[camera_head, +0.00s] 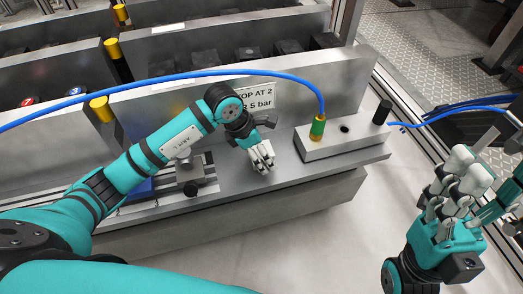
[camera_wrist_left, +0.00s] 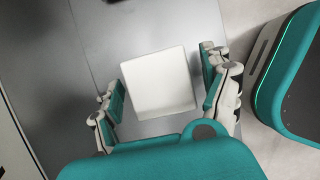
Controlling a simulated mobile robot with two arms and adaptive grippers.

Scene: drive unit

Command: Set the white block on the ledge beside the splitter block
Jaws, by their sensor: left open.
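A white block (camera_wrist_left: 160,84) lies on the grey metal ledge (camera_wrist_left: 85,70) in the left wrist view, between the spread fingers of my left gripper (camera_wrist_left: 162,88). Gaps show on both sides of it. In the head view my left gripper (camera_head: 262,157) points down over the ledge (camera_head: 225,193), left of the splitter block; the white block is hard to tell from the pale fingers there. The splitter block (camera_head: 350,144) is a long grey block with a green and brass fitting, a dark hole and a black cylinder. My right gripper (camera_head: 462,175) is raised off the ledge at right; its opening is unclear.
A blue hose (camera_head: 215,73) arches over the ledge into the green fitting. A small metal fixture (camera_head: 193,172) stands left of my left gripper. A panel with a sign (camera_head: 254,99) rises behind. The ledge between gripper and splitter block looks clear.

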